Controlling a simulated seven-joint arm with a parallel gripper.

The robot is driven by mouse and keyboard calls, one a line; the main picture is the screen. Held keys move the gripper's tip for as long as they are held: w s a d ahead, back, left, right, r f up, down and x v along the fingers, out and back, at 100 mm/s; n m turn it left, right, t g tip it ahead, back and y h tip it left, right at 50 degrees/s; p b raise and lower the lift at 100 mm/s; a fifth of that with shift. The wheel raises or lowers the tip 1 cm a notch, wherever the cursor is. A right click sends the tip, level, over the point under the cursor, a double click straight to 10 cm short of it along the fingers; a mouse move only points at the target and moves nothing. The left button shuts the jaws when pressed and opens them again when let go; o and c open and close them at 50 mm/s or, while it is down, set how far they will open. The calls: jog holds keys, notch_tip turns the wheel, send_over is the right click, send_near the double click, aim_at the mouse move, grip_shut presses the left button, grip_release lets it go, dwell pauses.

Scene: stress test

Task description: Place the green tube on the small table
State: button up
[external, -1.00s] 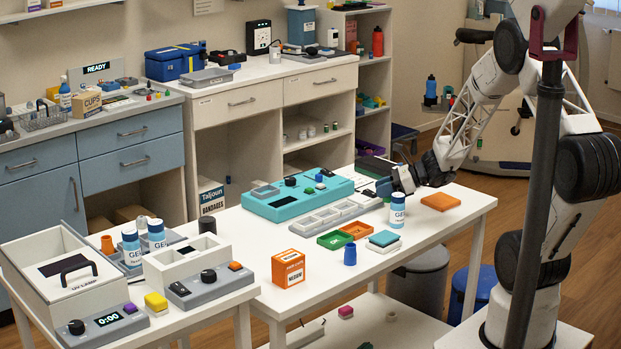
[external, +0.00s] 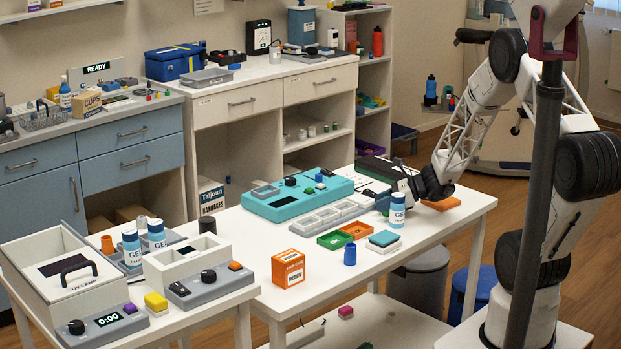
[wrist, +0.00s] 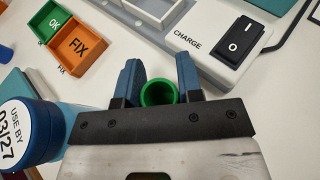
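The green tube (wrist: 145,95) shows open end up between my fingers in the wrist view. My gripper (wrist: 160,75) has its two blue fingers close against the tube on both sides and looks shut on it. In the external view my gripper (external: 383,201) is low over the long white table, behind a white and blue bottle (external: 397,212). That bottle and my fingers largely hide the tube there. A smaller white table (external: 215,318) stands at the lower left, with a lidded UV lamp box (external: 40,300) and grey devices on it.
Close to my gripper are a grey switch panel (wrist: 205,62), green and orange trays (external: 357,230), a teal block (external: 383,238) and an orange pad (external: 441,203). A blue bottle (external: 350,255) and an orange box (external: 288,268) stand nearer the front. Bare tabletop lies around them.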

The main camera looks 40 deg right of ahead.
jog(key=shift+o, duration=0.5)
jog(key=shift+r, duration=0.1)
jog(key=shift+v, duration=3.8)
jog(key=o, duration=0.4)
